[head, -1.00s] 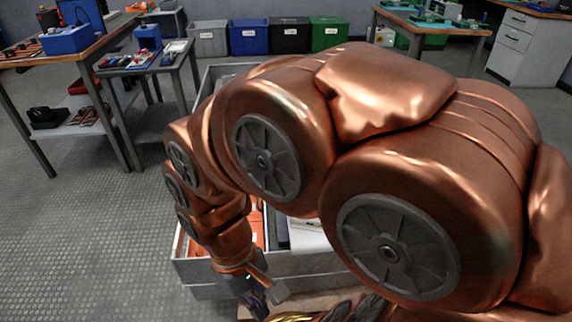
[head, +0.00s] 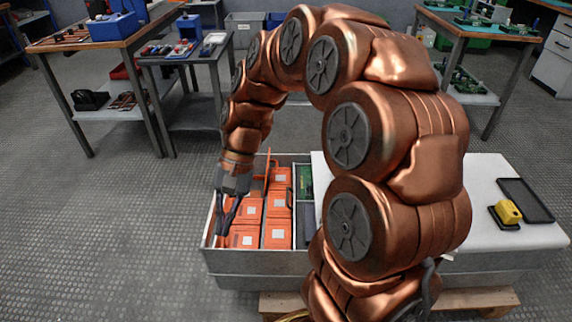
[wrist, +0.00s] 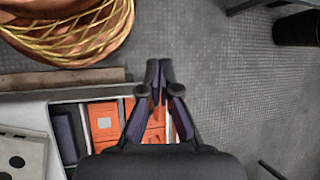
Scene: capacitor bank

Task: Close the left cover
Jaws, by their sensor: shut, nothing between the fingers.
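A grey box (head: 262,268) stands in front of me. Its left part is open at the top and shows several orange blocks (head: 277,234). A grey panel (head: 293,139) stands behind this open part, partly hidden by my arm; it may be the raised left cover, but I cannot tell for sure. My gripper (head: 222,237) points down at the box's left side wall, shut and empty. Whether it touches the wall is unclear. In the wrist view my gripper (wrist: 159,68) is over the box's edge, with orange blocks (wrist: 104,121) below.
A white top (head: 489,222) covers the box's right part and carries a black tray (head: 526,200) and a yellow item (head: 507,211). A workbench (head: 110,40) and small table (head: 190,55) stand at the left back. Floor left of the box is clear.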

